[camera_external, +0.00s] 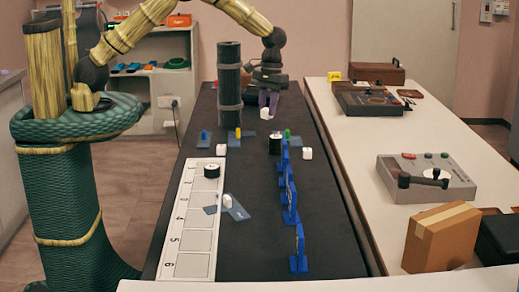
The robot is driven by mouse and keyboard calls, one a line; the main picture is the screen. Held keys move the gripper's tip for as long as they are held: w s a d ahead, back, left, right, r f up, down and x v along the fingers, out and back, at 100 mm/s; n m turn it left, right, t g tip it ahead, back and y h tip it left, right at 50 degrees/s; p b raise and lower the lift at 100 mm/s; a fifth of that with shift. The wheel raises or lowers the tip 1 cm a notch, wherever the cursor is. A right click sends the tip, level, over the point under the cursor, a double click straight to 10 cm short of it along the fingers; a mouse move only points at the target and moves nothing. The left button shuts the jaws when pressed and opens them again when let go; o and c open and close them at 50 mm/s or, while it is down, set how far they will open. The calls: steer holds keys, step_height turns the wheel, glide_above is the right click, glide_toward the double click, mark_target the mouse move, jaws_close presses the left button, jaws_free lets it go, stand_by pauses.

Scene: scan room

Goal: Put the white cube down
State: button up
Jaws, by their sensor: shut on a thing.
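My gripper (268,100) is above the far part of the black table (255,247), pointing down. It is shut on a white cube (265,114), which shows at its fingertips and appears held above the table. Two other white cubes stand on the table: one at the left (221,150) and one at the right (307,154). A further small white piece (227,200) sits by a blue plate nearer the camera. The inner faces of my gripper's fingers are too small to make out.
A tall dark cylinder (229,80) stands left of my gripper. Blue upright panels (289,190) run along the table's right side. A numbered white strip (190,240) with a black-and-white cylinder (211,170) lies at the left. A white table (370,150) with boxes adjoins at right.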

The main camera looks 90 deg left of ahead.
steer(key=w+d+n+t+b, duration=0.2)
steer(key=w+d+n+b, duration=0.35)
steer(key=w+n, duration=0.95)
steer(key=f, duration=0.1)
steer(key=s+f+n, duration=0.1)
steer(key=f, duration=0.1)
steer(key=s+f+n, duration=0.1)
steer(key=shift+d+f, duration=0.3)
steer(key=shift+f, duration=0.1)
steer(key=shift+f+p, duration=0.5)
steer(key=shift+f, duration=2.6)
steer(key=shift+f, duration=1.85)
steer(key=shift+f, duration=0.1)
